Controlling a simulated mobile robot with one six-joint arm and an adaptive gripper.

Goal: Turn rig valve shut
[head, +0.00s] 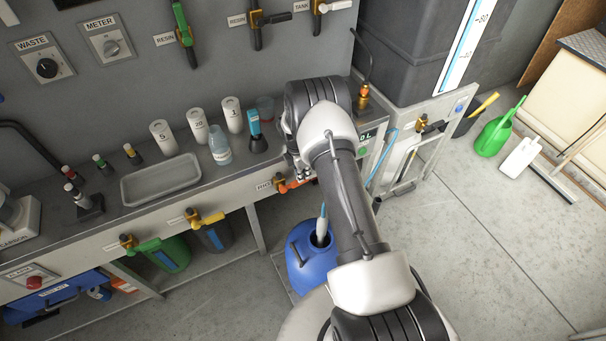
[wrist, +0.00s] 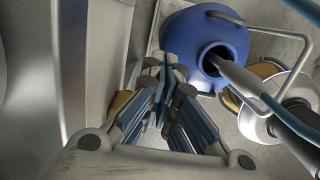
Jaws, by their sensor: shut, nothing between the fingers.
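My gripper (wrist: 166,76) is shut and empty in the wrist view. In the head view my arm mostly hides it at the bench's front edge. An orange-handled valve (head: 291,184) sits on that edge beside it, partly covered by my arm. A brass-coloured part (wrist: 119,103) shows just left of my fingers in the wrist view; I cannot tell whether they touch it. I cannot read which is labelled rig.
A blue container (head: 305,262) with a hose end in its mouth stands below my arm; it also shows in the wrist view (wrist: 185,38). Bottles (head: 198,125) and a grey tray (head: 160,181) stand on the bench.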

